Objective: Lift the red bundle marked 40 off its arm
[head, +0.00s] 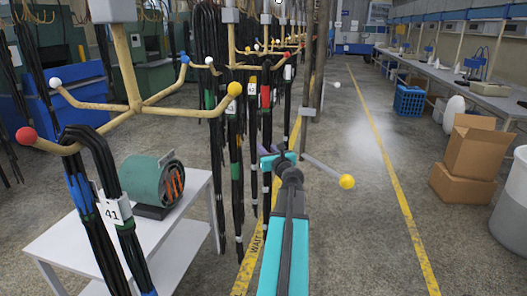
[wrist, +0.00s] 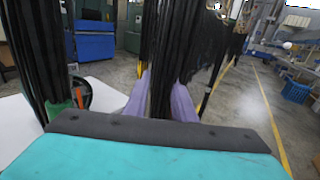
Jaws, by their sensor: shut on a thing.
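A bundle of black hoses with a red band (head: 265,97) hangs among others on the rack in the head view. I cannot read a number 40 on it. My gripper (head: 277,158) is low beside that bundle in the head view. In the wrist view my gripper's two pale purple fingers (wrist: 162,98) are shut on a black hose bundle (wrist: 162,55), one finger on each side. The held part shows no band or tag there. It lines up with the red-banded bundle, whose lower part is partly hidden by my gripper.
A bundle tagged 41 (head: 113,211) with blue bands hangs from the red-tipped arm at the left. A white table (head: 165,235) with a green motor (head: 152,182) stands below. A yellow-tipped arm (head: 347,181) sticks out right of my gripper. The aisle at the right is clear; cardboard boxes (head: 475,155) stand beyond.

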